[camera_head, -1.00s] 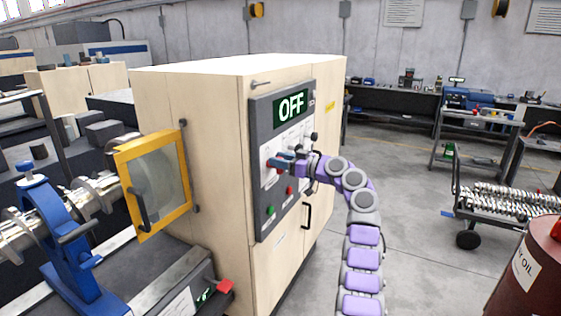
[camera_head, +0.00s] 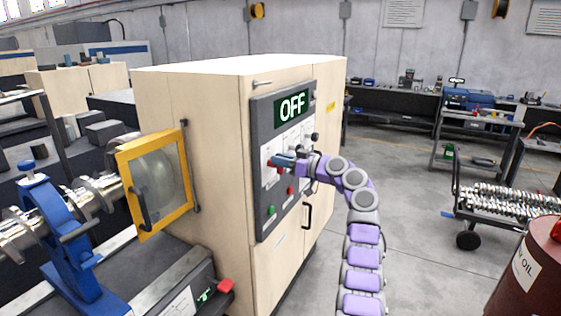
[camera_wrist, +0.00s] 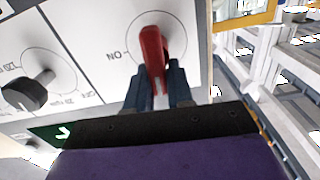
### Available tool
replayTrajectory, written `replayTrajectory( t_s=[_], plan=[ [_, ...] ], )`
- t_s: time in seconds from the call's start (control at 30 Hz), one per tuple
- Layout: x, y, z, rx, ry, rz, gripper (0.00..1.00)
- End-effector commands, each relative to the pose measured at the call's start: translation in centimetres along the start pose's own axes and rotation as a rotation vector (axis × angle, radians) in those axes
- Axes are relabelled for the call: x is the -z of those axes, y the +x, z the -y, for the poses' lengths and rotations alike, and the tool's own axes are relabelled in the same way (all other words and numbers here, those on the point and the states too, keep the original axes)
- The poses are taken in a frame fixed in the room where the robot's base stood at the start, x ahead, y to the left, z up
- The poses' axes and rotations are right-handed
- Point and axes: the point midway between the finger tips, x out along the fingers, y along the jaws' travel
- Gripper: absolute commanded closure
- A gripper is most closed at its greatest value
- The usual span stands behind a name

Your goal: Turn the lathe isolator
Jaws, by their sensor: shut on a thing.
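The lathe isolator is a red handle (camera_wrist: 152,48) on a white dial plate in the wrist view, with "ON" printed to its left. My gripper (camera_wrist: 160,85) is shut on the lower end of this handle, a dark finger on each side. In the head view my gripper (camera_head: 283,162) meets the panel (camera_head: 258,190) on the cabinet front, and the red handle is mostly hidden behind it. The display (camera_head: 292,105) above reads "OFF".
A black knob (camera_wrist: 35,90) sits beside the isolator on the panel. A yellow-framed guard (camera_head: 155,180) stands left of the cabinet (camera_head: 220,160). A red oil barrel (camera_head: 530,280) and a cart (camera_head: 500,205) stand at right. Floor between is clear.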

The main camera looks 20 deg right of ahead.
Motion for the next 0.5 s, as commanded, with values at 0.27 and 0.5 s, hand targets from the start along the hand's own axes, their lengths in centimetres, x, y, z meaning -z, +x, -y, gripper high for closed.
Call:
replayTrajectory(
  t_s=[0.27, 0.5],
  plan=[
    [0.00, -0.08, -0.60, -0.004, 0.191, -0.001, 1.00],
    [-0.26, -0.07, -1.18, -0.005, 0.421, -0.002, 1.00]
  ],
)
